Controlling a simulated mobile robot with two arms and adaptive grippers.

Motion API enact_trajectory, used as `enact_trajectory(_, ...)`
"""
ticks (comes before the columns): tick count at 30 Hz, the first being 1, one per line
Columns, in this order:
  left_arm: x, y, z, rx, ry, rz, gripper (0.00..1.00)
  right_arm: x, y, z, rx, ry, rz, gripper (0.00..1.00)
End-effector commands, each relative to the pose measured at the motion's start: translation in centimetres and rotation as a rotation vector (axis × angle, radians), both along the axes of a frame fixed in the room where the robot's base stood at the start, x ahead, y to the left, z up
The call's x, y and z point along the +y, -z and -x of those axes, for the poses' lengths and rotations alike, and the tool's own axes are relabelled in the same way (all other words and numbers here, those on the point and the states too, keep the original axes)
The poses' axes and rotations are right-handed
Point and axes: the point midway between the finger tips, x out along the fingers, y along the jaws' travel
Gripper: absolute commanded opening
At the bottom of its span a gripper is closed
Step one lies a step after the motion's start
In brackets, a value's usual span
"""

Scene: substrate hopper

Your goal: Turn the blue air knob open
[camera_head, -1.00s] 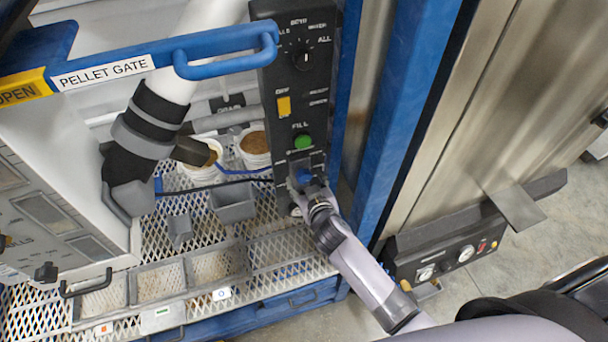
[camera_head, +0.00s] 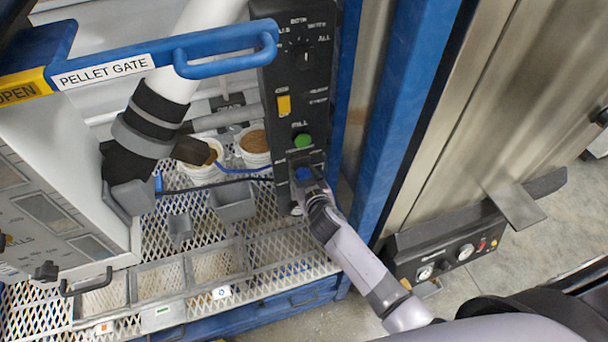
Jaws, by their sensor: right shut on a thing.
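The blue air knob (camera_head: 304,174) is low on the front of the black control panel (camera_head: 288,75), below the green FILL button (camera_head: 303,140). My right gripper (camera_head: 307,184) is at the knob, with its arm coming up from the lower right. It is shut on the knob, and its fingers and wrist hide the knob's lower part. The knob's exact angle cannot be read. My left gripper is not in view.
A blue PELLET GATE handle (camera_head: 222,52) reaches across the upper left. Two white buckets (camera_head: 252,160) and grey bins (camera_head: 233,202) stand on mesh left of the panel. A blue post (camera_head: 400,110) rises close on the right. Open floor (camera_head: 545,235) lies farther right.

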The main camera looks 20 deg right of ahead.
Motion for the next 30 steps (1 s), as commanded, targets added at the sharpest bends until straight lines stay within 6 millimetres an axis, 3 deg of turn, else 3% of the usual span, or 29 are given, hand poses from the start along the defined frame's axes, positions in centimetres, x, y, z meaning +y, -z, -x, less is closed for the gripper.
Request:
enact_trajectory(10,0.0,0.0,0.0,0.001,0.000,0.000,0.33,0.1,0.0,0.0,0.000,-0.002,-0.001,0.10)
enact_trajectory(20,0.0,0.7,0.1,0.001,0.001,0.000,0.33,0.1,0.2,0.0,-0.002,0.000,0.044,0.09)
enact_trajectory(30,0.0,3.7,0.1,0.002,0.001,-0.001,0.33,0.2,0.6,0.0,-0.011,0.001,0.275,0.09)
